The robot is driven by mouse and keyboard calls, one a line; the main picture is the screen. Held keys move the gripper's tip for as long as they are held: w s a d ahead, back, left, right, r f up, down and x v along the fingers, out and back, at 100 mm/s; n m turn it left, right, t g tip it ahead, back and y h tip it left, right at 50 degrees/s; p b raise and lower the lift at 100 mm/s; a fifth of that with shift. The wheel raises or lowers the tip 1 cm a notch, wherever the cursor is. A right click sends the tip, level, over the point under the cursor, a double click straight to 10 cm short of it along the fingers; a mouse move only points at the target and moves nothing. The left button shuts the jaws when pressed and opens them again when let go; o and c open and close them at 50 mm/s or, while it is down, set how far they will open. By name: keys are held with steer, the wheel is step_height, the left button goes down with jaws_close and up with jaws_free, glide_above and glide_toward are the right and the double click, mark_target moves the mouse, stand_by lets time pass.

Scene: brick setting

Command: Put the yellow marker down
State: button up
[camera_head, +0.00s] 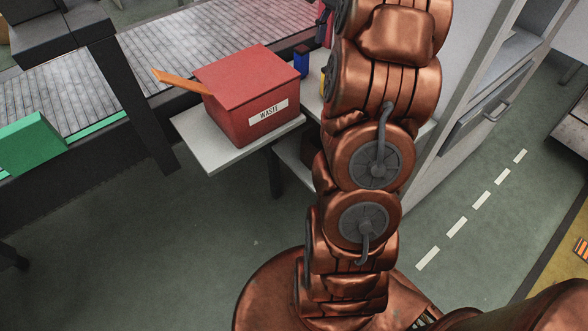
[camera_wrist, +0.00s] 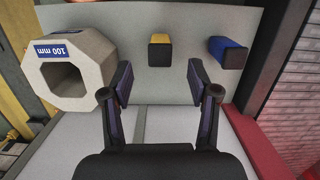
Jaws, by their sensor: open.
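The yellow marker (camera_wrist: 160,41) is ahead of my gripper in the wrist view, with a dark face towards the camera. It lies beyond the fingertips, near the middle of the gap between them, apart from both. My gripper (camera_wrist: 160,83) is open, with nothing between its fingers. In the head view a small part of the yellow marker (camera_head: 323,80) shows beside my arm, on the pale table (camera_head: 215,152); the rest is hidden. My gripper is not visible in the head view.
A blue block (camera_wrist: 231,55) stands to the right of the marker. A grey octagonal ring labelled 100 mm (camera_wrist: 95,62) is at the left, close to the left finger. A conveyor (camera_head: 160,62) runs behind.

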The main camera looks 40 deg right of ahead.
steer(key=s+a+f+n+g, duration=0.1)
steer(key=s+a+n, duration=0.25)
steer(key=a, duration=0.75)
steer(key=s+a+f+n, duration=0.1)
steer(key=s+a+n, duration=0.3)
steer(key=a, duration=0.7)
steer(key=s+a+f+n+h, duration=0.1)
steer(key=s+a+f+n, duration=0.2)
steer(key=s+a+n, duration=0.2)
steer(key=s+a+f+n+g, duration=0.1)
steer(key=s+a+f+n, duration=0.3)
steer(key=s, duration=0.7)
steer(key=shift+s+a+f+n+h, duration=0.2)
steer(key=shift+s+a+n+h, duration=0.15)
steer(key=shift+a+n, duration=0.3)
step_height(320, 180, up, 11)
steer(key=p, duration=1)
steer(key=shift+w, duration=0.2)
steer(key=shift+f, duration=0.15)
